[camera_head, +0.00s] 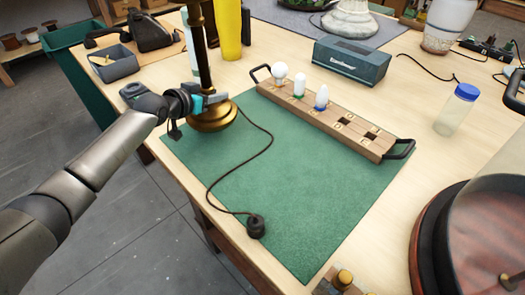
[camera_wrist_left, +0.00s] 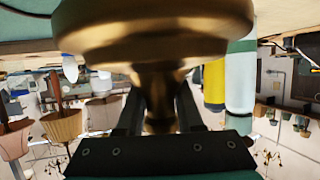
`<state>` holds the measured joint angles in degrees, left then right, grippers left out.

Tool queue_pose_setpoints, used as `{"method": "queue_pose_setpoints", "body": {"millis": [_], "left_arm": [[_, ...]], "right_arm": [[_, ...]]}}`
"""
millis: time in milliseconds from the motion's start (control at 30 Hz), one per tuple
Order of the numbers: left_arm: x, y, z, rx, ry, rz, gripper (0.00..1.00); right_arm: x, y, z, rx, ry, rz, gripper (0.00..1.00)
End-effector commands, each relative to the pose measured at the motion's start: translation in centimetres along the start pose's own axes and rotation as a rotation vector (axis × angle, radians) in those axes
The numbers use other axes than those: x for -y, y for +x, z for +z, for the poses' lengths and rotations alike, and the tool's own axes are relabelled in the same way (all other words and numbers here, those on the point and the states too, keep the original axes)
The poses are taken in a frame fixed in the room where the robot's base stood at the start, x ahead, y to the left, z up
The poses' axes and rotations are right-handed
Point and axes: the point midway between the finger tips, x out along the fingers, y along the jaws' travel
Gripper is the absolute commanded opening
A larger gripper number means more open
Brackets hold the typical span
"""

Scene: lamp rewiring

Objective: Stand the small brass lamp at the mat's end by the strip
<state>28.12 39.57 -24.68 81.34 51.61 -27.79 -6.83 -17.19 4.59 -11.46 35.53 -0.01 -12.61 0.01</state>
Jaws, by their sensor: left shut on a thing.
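The brass lamp (camera_head: 213,117) is upright over the left corner of the green mat (camera_head: 290,190); its top is cut off by the frame. I cannot tell whether its base touches the mat. My left gripper (camera_head: 207,101) is shut on the stem just above the round base. The left wrist view shows the brass base (camera_wrist_left: 155,30) upside down, with the stem between the fingers (camera_wrist_left: 158,115). A dark cord runs from the lamp across the mat to a black plug (camera_head: 256,226) at its front edge. A dark power strip (camera_head: 485,49) lies far back right. My right gripper is out of view.
A wooden bulb tray (camera_head: 335,127) with black handles lies along the mat's back edge. A yellow cylinder (camera_head: 229,30) and a pale bottle (camera_head: 190,45) stand close behind the lamp. A blue-capped jar (camera_head: 458,109) stands right. The mat's middle is clear except for the cord.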

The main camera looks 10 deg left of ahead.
Motion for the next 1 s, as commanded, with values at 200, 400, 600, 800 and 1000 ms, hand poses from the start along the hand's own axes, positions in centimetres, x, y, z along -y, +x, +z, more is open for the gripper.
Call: {"method": "queue_pose_setpoints", "body": {"millis": [200,400,600,800,1000], "left_arm": [[0.1,-0.1,-0.7,-0.015,0.001,-0.002,0.00],[0.1,0.0,-0.4,-0.015,0.001,-0.002,0.00],[0.1,0.2,0.0,-0.014,0.001,-0.001,0.00],[0.1,0.4,0.4,-0.014,0.001,-0.001,0.00],[0.1,0.5,0.8,-0.014,0.001,-0.001,0.00]], "right_arm": [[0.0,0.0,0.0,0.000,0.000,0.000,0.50],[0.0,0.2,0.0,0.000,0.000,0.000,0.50],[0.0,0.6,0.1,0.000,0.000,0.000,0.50],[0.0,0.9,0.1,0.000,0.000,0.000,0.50],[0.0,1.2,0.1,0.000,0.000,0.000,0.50]]}}
